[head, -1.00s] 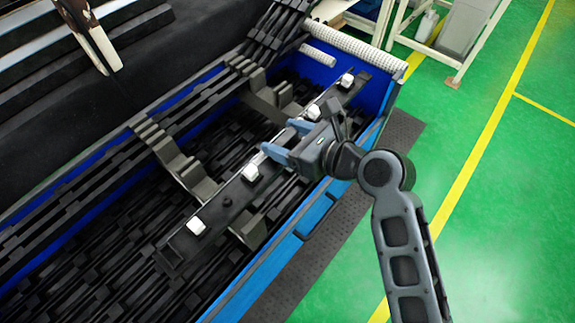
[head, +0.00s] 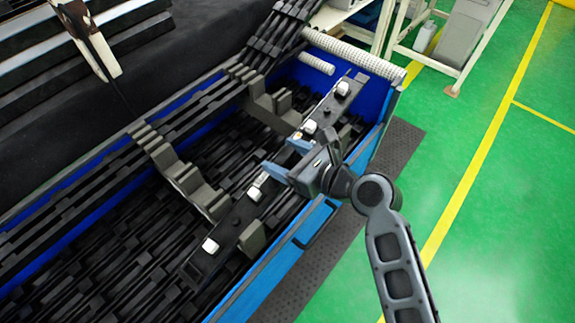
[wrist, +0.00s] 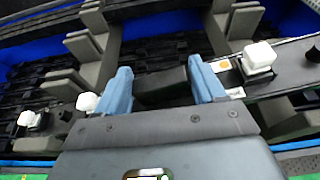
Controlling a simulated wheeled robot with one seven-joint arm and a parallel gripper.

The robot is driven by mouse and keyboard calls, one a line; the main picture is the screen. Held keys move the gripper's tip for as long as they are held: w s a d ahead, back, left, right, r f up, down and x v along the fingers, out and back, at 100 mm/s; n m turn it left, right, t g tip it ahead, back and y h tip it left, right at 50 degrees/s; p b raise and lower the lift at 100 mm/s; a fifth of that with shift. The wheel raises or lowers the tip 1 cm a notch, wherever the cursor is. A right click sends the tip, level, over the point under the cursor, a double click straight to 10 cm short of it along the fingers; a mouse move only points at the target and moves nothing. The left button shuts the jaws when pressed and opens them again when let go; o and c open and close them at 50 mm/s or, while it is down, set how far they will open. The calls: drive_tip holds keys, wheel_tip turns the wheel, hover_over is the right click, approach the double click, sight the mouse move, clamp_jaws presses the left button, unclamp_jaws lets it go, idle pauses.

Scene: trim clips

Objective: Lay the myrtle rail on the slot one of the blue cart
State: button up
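The myrtle rail (head: 232,222) is a long dark bar with several white clips on top. It lies diagonally over the near side of the blue cart (head: 300,243), along the grey notched supports. My gripper (head: 287,160) has its blue fingers closed on a dark middle part of the rail. In the wrist view the rail (wrist: 290,65) runs left and right past the fingers. A grey prong (head: 252,238) stands on the rail's near side and taller prongs (head: 187,178) on its far side. Whether the rail touches the support bottoms is hidden.
Dark slatted bars (head: 90,195) lie along the cart's far side. A white ribbed roller (head: 352,54) spans the cart's right end. A dark mat (head: 402,145) and open green floor (head: 500,220) lie to the right. White-framed stands (head: 440,50) are at the back.

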drive_tip(key=shift+o, duration=0.9)
drive_tip(key=shift+g+h, duration=0.3)
drive_tip(key=f, duration=0.2)
drive_tip(key=s+d+f, duration=0.1)
drive_tip(key=f, duration=0.1)
drive_tip(key=shift+d, duration=0.1)
drive_tip(key=shift+s+d+r, duration=0.1)
drive_tip(key=shift+s+d, duration=0.1)
drive_tip(key=shift+d, duration=0.1)
drive_tip(key=r+p+v, duration=0.1)
drive_tip(key=v, duration=0.9)
drive_tip(key=s+d+f+n+t+h, duration=0.2)
drive_tip(key=s+d+n+h, duration=0.25)
drive_tip(key=s, duration=0.45)
drive_tip(key=s+d+f+n+t+h, duration=0.1)
drive_tip(key=s+d+n+t+h, duration=0.1)
drive_tip(key=s+d+n+h, duration=0.5)
drive_tip(key=s+d+r+n+t, duration=0.2)
drive_tip(key=s+r+n, duration=1.1)
drive_tip(key=s+n, duration=0.1)
drive_tip(key=shift+s+d+r+t+y, duration=0.3)
drive_tip(key=shift+r+t+y, duration=0.05)
drive_tip(key=shift+t+y, duration=0.1)
